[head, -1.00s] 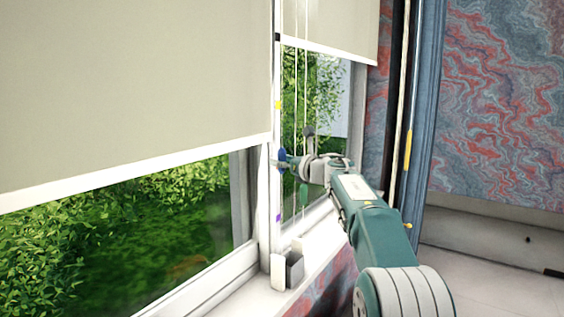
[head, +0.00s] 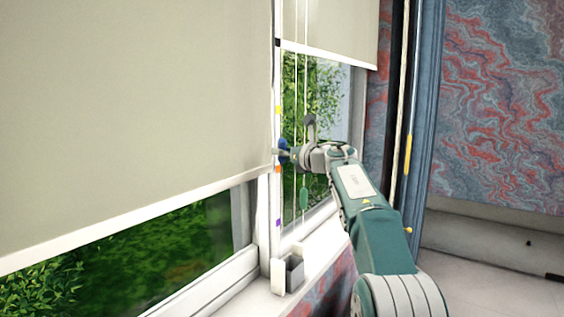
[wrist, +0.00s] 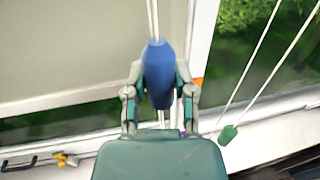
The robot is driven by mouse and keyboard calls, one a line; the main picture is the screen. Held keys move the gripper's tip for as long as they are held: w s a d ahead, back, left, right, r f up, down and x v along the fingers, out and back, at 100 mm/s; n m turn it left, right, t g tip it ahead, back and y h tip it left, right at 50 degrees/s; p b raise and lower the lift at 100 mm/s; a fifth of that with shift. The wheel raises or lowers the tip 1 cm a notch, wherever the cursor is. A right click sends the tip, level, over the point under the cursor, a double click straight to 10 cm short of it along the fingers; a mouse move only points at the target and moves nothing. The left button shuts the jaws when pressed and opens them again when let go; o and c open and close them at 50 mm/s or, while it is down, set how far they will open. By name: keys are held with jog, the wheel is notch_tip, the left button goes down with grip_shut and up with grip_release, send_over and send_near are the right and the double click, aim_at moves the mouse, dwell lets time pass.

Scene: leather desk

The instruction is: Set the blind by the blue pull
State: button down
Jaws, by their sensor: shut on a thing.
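The blue pull (head: 283,147) hangs on a cord beside the window post. In the wrist view it is a blue rounded barrel (wrist: 158,75) upright between the two fingers. My gripper (wrist: 158,82) is shut on it; in the head view the gripper (head: 286,153) reaches it from the right. The large beige blind (head: 130,100) at the left covers most of its window, with a white bottom bar (head: 130,218). The post carries black, yellow (head: 278,110), orange (head: 278,169) and purple (head: 278,222) marks. The pull is between yellow and orange, nearer orange.
A green pull (head: 303,197) and a dark grey pull (head: 310,121) hang on cords just right of the blue one. A second, higher blind (head: 335,25) covers the right window's top. A small open box (head: 289,275) stands at the sill. A blue curtain (head: 425,120) hangs right.

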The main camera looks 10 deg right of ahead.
jog(key=shift+r, duration=0.2)
jog(key=shift+c, duration=2.2)
grip_release()
jog(key=shift+w, duration=0.1)
jog(key=shift+s+d, duration=0.25)
jog(key=shift+s, duration=0.1)
jog(key=v, duration=1.1)
